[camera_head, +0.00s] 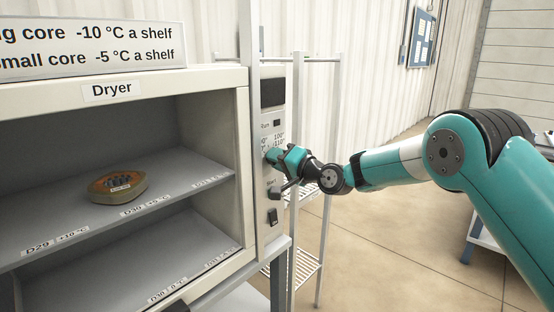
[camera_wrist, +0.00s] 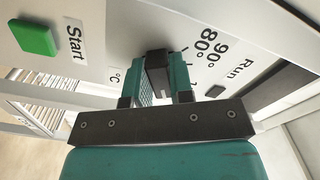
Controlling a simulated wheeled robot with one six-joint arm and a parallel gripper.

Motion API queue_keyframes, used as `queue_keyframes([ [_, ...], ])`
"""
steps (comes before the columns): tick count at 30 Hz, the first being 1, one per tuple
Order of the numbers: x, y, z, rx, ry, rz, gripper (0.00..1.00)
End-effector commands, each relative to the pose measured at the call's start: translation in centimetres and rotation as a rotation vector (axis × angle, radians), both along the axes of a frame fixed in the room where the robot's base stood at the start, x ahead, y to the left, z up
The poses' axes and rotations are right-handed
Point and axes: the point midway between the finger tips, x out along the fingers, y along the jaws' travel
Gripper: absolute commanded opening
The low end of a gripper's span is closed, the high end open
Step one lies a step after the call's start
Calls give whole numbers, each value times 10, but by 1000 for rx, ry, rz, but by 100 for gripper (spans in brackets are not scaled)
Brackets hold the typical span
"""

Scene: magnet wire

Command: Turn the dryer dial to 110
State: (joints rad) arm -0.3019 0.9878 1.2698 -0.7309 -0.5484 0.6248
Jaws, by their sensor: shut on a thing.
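The dryer (camera_head: 170,82) is a pale cabinet with an open front and a control panel on its right side. My gripper (camera_head: 272,156) is at this panel, below the printed 100° and 110° marks. In the wrist view, my gripper (camera_wrist: 160,82) has its teal fingers on either side of the black dial (camera_wrist: 157,62) and is shut on it. The 80° and 90° marks show to the right of the dial. The fingers hide part of the dial and its scale, so I cannot tell its exact setting.
A green Start button (camera_wrist: 33,38) is on the panel near the dial. A rocker switch (camera_head: 272,217) sits lower down. An orange-brown core (camera_head: 118,186) lies on the dryer's upper shelf. A sign (camera_head: 90,45) about cores stands on top. A metal rack (camera_head: 325,150) stands behind my gripper.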

Motion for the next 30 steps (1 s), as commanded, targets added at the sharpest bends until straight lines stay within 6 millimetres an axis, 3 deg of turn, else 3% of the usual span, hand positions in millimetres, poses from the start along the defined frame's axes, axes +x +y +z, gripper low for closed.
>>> queue_keyframes([
  [1, -1, 0, -3, 0, 8, 3, 0],
  [2, -1, 0, -3, 0, 8, 2, 28],
  [4, -1, 0, -2, 0, 6, 3, 44],
  [5, -1, 0, -2, 1, 6, 2, 47],
  [17, -6, -8, -1, 0, 4, 1, 47],
  [22, -23, -32, -1, 0, 5, -3, 47],
  [30, -66, -88, -3, 0, 6, -4, 47],
])
